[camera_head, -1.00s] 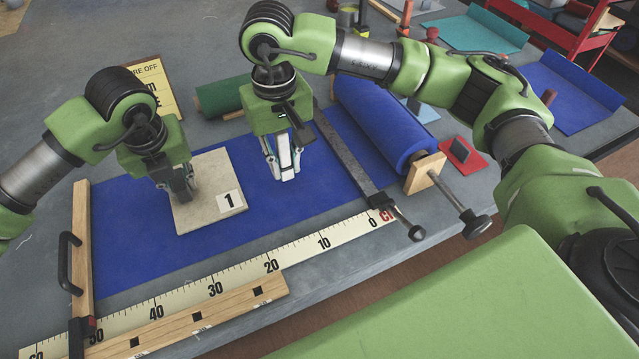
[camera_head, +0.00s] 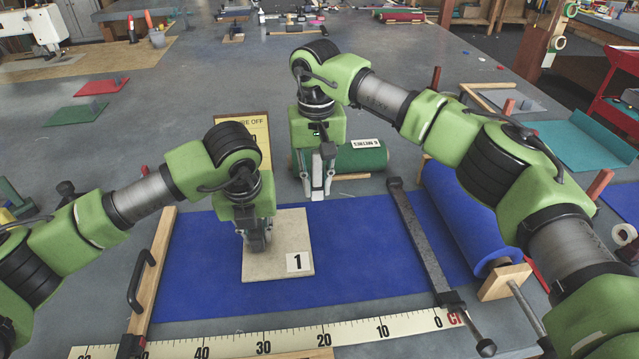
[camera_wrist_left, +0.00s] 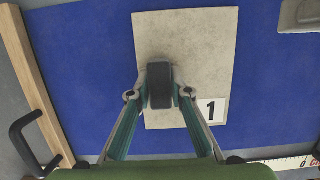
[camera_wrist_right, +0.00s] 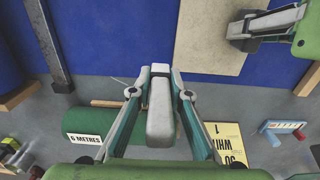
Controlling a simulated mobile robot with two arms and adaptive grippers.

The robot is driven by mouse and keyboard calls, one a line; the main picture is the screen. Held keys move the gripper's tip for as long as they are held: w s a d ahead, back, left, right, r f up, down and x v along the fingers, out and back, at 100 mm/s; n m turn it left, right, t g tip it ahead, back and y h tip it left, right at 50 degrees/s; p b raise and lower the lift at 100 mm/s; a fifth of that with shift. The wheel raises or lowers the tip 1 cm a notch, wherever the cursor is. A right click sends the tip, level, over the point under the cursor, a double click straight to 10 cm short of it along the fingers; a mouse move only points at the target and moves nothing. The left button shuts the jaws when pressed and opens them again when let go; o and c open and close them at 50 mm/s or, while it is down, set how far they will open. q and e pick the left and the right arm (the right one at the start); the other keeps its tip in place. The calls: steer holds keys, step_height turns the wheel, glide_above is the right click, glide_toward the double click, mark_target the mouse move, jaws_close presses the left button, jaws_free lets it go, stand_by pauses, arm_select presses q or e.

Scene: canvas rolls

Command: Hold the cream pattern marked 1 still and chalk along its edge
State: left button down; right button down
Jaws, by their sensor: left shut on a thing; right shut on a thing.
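The cream pattern (camera_head: 290,232) marked 1 lies flat on the blue canvas (camera_head: 360,265). My left gripper (camera_head: 257,243) is at the pattern, shut on a dark grey block (camera_wrist_left: 160,85) that stands over its surface in the left wrist view. My right gripper (camera_head: 317,190) is shut on a pale grey piece, likely the chalk (camera_wrist_right: 160,115). It is by the pattern's far right corner, near the canvas's far edge. I cannot tell whether the pale piece touches anything. No chalk line on the canvas is clear to me.
A dark metal bar (camera_head: 425,240) crosses the canvas beside the blue roll (camera_head: 465,215). A green roll (camera_head: 360,160) and a yellow sign (camera_head: 258,140) stand behind my grippers. A ruler (camera_head: 290,340) runs along the front; a wooden bar with a handle (camera_head: 150,270) lies at left.

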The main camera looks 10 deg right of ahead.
steer(key=s+f, duration=0.1)
steer(key=s, duration=0.3)
steer(key=s+f, duration=0.1)
steer(key=s, duration=0.4)
steer(key=s+f, duration=0.2)
steer(key=s, duration=0.3)
steer(key=shift+f, duration=0.4)
steer(key=shift+f, duration=0.6)
steer(key=shift+a, duration=0.6)
stand_by(0.5)
steer(key=shift+w, duration=1.5)
steer(key=shift+w, duration=0.1)
steer(key=shift+w+d, duration=0.1)
steer(key=shift+w, duration=1.3)
